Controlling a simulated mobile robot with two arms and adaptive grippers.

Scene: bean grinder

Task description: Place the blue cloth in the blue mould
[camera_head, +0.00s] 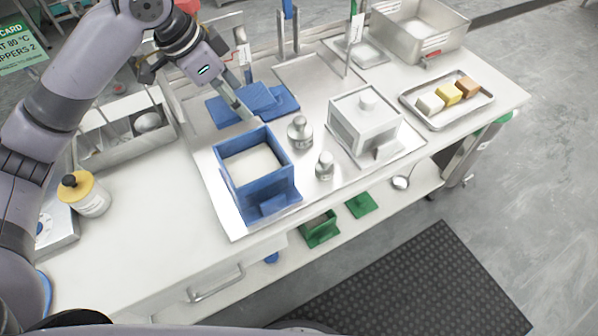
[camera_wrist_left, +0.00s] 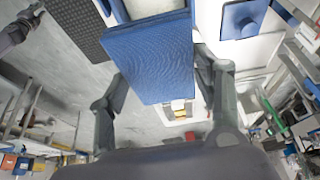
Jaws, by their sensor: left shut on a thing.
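The blue mould (camera_head: 252,189) stands upright on the metal tray in the head view, with a white inside surface. The blue cloth (camera_head: 226,113) is a flat textured piece behind it. My left gripper (camera_head: 245,99) is at the cloth, just behind the mould's back rim. In the left wrist view the cloth (camera_wrist_left: 152,62) lies between my left gripper's two fingers, and the mould's white inside shows above it. The exact contact is partly hidden. A part of my right arm with its gripper (camera_wrist_left: 28,20) shows small at the upper left there; its jaws are unclear.
A blue piece with a raised part (camera_head: 284,101) lies beside the cloth. Metal weights (camera_head: 300,133) and a white box (camera_head: 364,123) stand right of the mould. A tray of coloured blocks (camera_head: 447,106) is farther right.

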